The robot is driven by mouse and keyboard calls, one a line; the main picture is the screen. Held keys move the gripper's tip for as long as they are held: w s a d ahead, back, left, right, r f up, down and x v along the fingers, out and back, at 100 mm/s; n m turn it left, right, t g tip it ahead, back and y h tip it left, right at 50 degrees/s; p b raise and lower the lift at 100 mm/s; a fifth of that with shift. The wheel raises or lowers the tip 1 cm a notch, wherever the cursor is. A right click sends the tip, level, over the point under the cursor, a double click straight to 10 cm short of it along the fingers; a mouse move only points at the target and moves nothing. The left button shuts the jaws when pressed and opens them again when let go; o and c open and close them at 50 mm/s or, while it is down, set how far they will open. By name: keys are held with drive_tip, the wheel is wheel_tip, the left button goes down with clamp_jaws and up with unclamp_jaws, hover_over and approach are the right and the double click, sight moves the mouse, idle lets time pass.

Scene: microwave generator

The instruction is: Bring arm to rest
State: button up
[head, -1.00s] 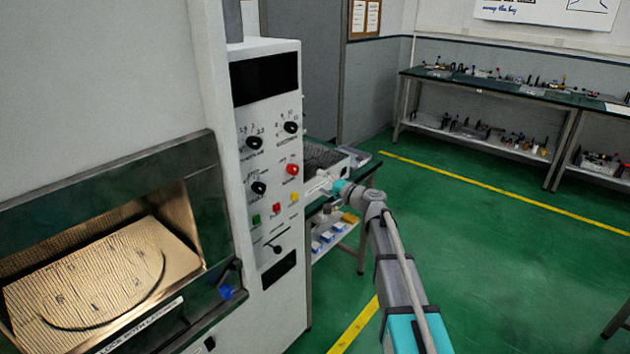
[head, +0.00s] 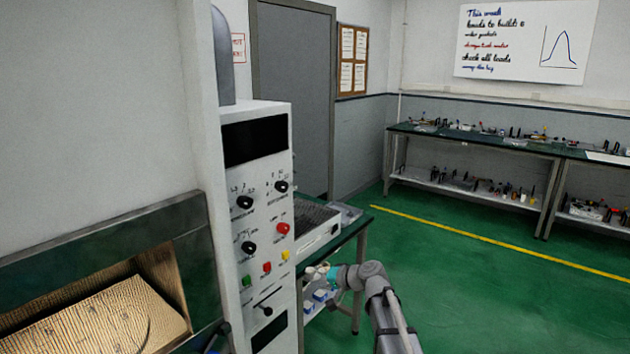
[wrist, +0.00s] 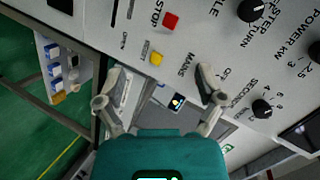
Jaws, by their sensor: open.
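My gripper (head: 318,272) is beside the right edge of the grey control panel (head: 255,190) in the head view, a little below the level of its yellow button. In the wrist view my gripper (wrist: 158,73) has its two fingers spread apart with nothing between them. The panel (wrist: 225,85) fills the upper part of that view, with a red button (wrist: 171,21) and a yellow button (wrist: 156,58) beyond the fingers. I cannot tell the exact gap between fingers and panel.
The open chamber (head: 100,315) of the machine is at the lower left. A green-topped bench (head: 345,235) with blue-and-white bins (head: 318,297) under it stands behind my gripper. Green floor (head: 470,270) is clear on the right; far benches (head: 480,140) line the wall.

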drive_tip(key=s+d+f+g+h, duration=0.2)
drive_tip(key=s+d+f+h, duration=0.2)
drive_tip(key=s, duration=0.4)
drive_tip(key=s+d+f+n+g+h, duration=0.1)
drive_tip(key=s+d+f+g+h, duration=0.1)
drive_tip(key=s+d, duration=0.5)
drive_tip(key=s+d+f+n+g+h, duration=0.1)
drive_tip(key=s+d+f+g+h, duration=0.1)
drive_tip(key=s+d+f+h, duration=0.3)
drive_tip(key=s, duration=0.4)
drive_tip(key=shift+s+d+f+g+h, duration=0.3)
drive_tip(key=shift+s+d+g+h, duration=0.05)
drive_tip(key=shift+d+g+h, duration=0.05)
drive_tip(key=shift+c, duration=0.3)
